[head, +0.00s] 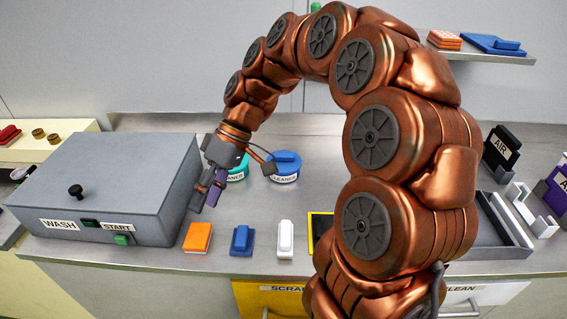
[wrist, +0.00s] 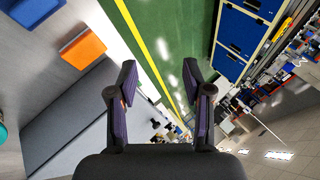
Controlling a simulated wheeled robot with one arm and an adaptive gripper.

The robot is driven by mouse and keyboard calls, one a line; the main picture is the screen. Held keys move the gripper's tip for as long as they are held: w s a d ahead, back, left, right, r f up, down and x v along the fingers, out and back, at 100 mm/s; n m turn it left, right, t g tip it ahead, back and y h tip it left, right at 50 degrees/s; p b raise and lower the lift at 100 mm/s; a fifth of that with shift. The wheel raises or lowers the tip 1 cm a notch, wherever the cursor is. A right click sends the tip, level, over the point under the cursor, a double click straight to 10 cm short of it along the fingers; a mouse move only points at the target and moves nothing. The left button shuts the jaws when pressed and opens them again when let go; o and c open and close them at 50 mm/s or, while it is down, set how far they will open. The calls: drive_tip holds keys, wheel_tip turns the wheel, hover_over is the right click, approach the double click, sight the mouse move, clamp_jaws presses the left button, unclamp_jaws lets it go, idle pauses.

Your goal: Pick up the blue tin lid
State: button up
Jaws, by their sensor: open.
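The blue tin lid (head: 285,160) sits on a round tin labelled CLEANER on the steel counter, in the head view. A raised blue grip stands on its top. A teal-lidded tin (head: 238,169) stands just left of the blue one, partly hidden by my gripper. The blue lid does not show in the wrist view.
The grey WASH box (head: 110,180) fills the counter's left. An orange block (head: 198,237), a blue block (head: 242,240) and a white block (head: 285,238) lie along the front. A shelf (head: 490,50) hangs at upper right.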

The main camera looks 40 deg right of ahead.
drive_tip(key=w+d+n+t+y, duration=0.1)
drive_tip(key=w+d+t+y, duration=0.15)
drive_tip(key=w+d, duration=0.55)
drive_tip(key=n+t+b, duration=0.2)
drive_tip(key=n+t, duration=0.1)
drive_tip(key=t, duration=0.5)
approach(288, 155)
drive_tip(key=w+f, duration=0.1)
drive_tip(key=shift+w+a+f+g+y+p, duration=0.3)
drive_tip(key=shift+w+a+f, duration=0.3)
drive_tip(key=shift+w+a, duration=0.25)
drive_tip(key=shift+w+a+p, duration=0.3)
drive_tip(key=shift+a+p, duration=0.1)
drive_tip(key=shift+a, duration=0.1)
drive_tip(key=shift+w+a+p, duration=0.3)
drive_tip(key=shift+a+p, duration=0.1)
drive_tip(key=shift+a, duration=0.15)
drive_tip(key=shift+p+x, duration=0.5)
drive_tip(key=shift+x, duration=0.85)
